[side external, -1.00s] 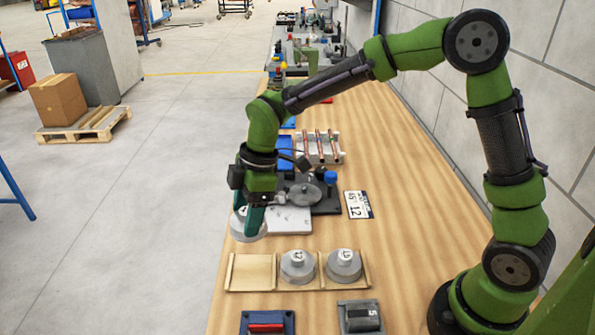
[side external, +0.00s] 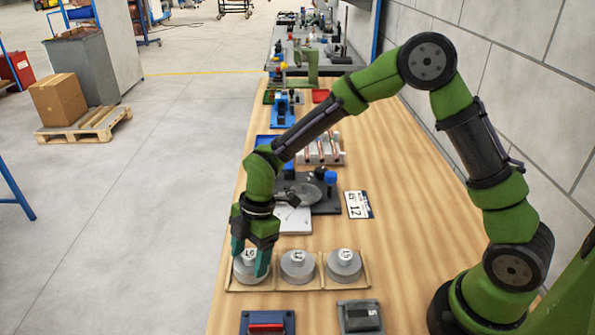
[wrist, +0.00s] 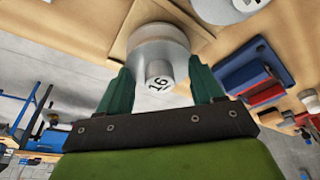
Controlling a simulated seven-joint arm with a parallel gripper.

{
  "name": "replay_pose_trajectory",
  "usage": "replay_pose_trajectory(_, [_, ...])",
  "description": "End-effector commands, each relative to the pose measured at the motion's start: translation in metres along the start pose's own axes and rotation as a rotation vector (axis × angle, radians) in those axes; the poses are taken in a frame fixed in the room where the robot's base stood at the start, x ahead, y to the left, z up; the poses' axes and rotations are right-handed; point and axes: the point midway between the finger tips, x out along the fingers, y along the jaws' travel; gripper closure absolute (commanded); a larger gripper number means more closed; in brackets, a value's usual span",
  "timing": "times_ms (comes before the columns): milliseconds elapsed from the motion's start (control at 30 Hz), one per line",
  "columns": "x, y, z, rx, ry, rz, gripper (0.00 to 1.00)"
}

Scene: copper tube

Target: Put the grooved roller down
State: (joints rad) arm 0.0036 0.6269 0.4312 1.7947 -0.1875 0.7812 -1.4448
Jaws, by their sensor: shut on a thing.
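The grooved roller (side external: 251,270) is a grey metal disc with a smaller hub, marked 16 in the wrist view (wrist: 158,55). It is upright at the left compartment of the wooden tray (side external: 318,288). I cannot tell if it rests fully on the tray floor. My gripper (side external: 250,261) points down with its green fingers on either side of the roller, shut on it. The fingers also show in the wrist view (wrist: 160,78). Part of the roller is hidden behind them in the side view.
Two similar rollers sit in the middle (side external: 298,268) and right (side external: 344,266) compartments, close beside my gripper. A blue fixture (side external: 267,323) and a grey block (side external: 360,316) stand in front. A dark machine (side external: 318,190) and a number card (side external: 359,205) lie behind.

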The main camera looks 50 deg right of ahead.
Motion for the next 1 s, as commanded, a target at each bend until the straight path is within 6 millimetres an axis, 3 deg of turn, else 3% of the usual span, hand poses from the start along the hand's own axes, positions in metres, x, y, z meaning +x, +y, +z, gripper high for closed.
replay_pose_trajectory(400, [0.007, 0.0, 0.002, 0.001, 0.0, 0.001, 0.75])
replay_pose_trajectory(433, [0.008, 0.0, 0.002, 0.001, 0.0, 0.001, 0.32])
replay_pose_trajectory(600, [0.007, 0.0, 0.002, 0.0, 0.0, 0.001, 0.08])
replay_pose_trajectory(867, [0.007, 0.0, 0.002, 0.001, 0.0, 0.001, 0.08])
replay_pose_trajectory(1000, [-0.003, 0.001, 0.001, 0.001, 0.001, 0.004, 0.08])
